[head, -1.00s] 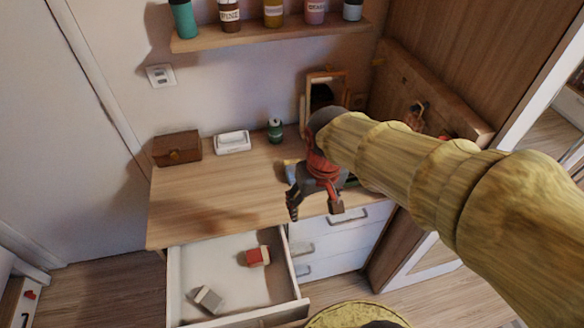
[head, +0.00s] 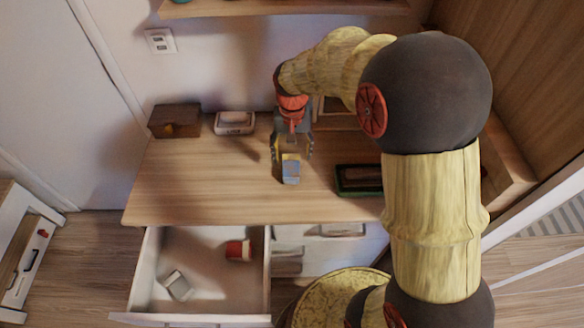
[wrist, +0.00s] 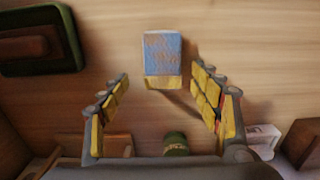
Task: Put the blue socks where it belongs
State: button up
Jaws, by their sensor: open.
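The blue socks (head: 291,170) are a small folded bundle, blue with a yellow end, lying on the wooden desk. In the wrist view, the blue socks (wrist: 163,55) lie just beyond the fingertips, roughly centred between them, yellow end toward my gripper. My gripper (head: 292,151) is open and empty, pointing down over the desk right behind the socks. In the wrist view, my gripper (wrist: 160,76) has its fingers spread wider than the bundle. The open drawer (head: 207,283) below the desk's left side holds a red-and-white bundle (head: 238,250) and a grey-and-white bundle (head: 176,285).
A green tray (head: 358,191) with a dark item sits right of the socks. A brown box (head: 175,121) and a white dispenser-like box (head: 235,123) stand at the back left. A green container (wrist: 176,143) shows in the wrist view. The desk's left part is clear.

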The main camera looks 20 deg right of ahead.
aim_at(291, 162)
notch_tip(291, 162, down, 5)
jog(key=shift+a+f+b, duration=0.1)
jog(key=shift+a+b, duration=0.05)
jog(key=shift+b, duration=1)
jog(key=shift+s, duration=0.1)
jog(key=c, duration=0.4)
jog(key=c, duration=1)
jog(key=shift+o, duration=0.2)
